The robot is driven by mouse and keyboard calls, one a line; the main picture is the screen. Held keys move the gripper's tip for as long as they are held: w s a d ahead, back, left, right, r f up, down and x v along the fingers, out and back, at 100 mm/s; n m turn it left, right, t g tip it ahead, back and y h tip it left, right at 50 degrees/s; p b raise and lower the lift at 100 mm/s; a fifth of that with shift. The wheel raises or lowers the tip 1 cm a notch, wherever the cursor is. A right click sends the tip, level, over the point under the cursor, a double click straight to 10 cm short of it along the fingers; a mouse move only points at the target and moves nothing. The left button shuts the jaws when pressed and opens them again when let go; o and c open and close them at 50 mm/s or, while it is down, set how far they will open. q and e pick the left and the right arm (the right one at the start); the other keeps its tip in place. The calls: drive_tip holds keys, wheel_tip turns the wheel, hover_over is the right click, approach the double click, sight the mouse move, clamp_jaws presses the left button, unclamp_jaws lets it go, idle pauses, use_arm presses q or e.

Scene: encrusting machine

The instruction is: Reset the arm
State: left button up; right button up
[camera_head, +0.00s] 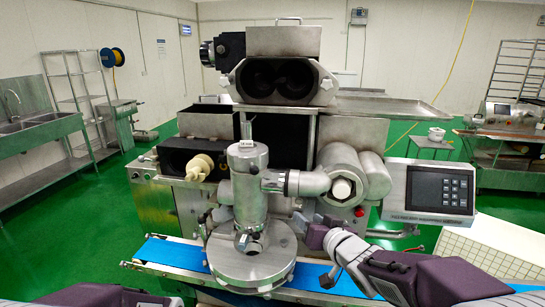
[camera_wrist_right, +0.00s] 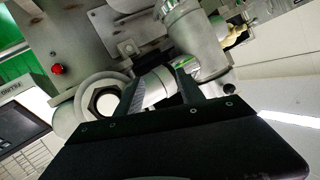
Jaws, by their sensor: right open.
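The encrusting machine (camera_head: 290,130) stands in front of me, with its upright metal cylinder (camera_head: 248,190) over a round base plate (camera_head: 252,262). My right gripper (camera_head: 304,222) is in front of the machine, just right of the cylinder and below the side pipe. In the right wrist view my right gripper (camera_wrist_right: 162,85) has its two fingers apart. Machine pipework shows between and beyond them, and I see nothing held. Whether the fingers touch the machine cannot be told. Only part of my left arm shows at the bottom left of the head view; its gripper is out of frame.
A blue conveyor belt (camera_head: 180,252) runs under the cylinder. A control panel (camera_head: 428,190) juts out at right, near my right arm. A red button (camera_wrist_right: 58,69) and a large hex nut (camera_wrist_right: 104,103) are close in the wrist view. Green floor is free at left.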

drive_tip(key=s+d+f+m+g+h, duration=0.1)
drive_tip(key=s+d+f+g+h, duration=0.2)
drive_tip(key=f, duration=0.4)
drive_tip(key=s+d+f+m+g+h, duration=0.1)
drive_tip(key=s+d+f+g, duration=0.1)
drive_tip(key=s+d+f, duration=0.3)
drive_tip(key=s+f+g, duration=0.4)
drive_tip(key=s+f, duration=0.1)
drive_tip(key=s, duration=0.3)
drive_tip(key=s+f+n+g, duration=0.1)
drive_tip(key=s+f+g, duration=0.2)
drive_tip(key=s, duration=0.6)
wheel_tip(320, 180, down, 2)
drive_tip(key=shift+f+n+g, duration=0.2)
drive_tip(key=shift+n+g, duration=0.1)
drive_tip(key=shift+g, duration=0.1)
drive_tip(key=shift+a, duration=0.1)
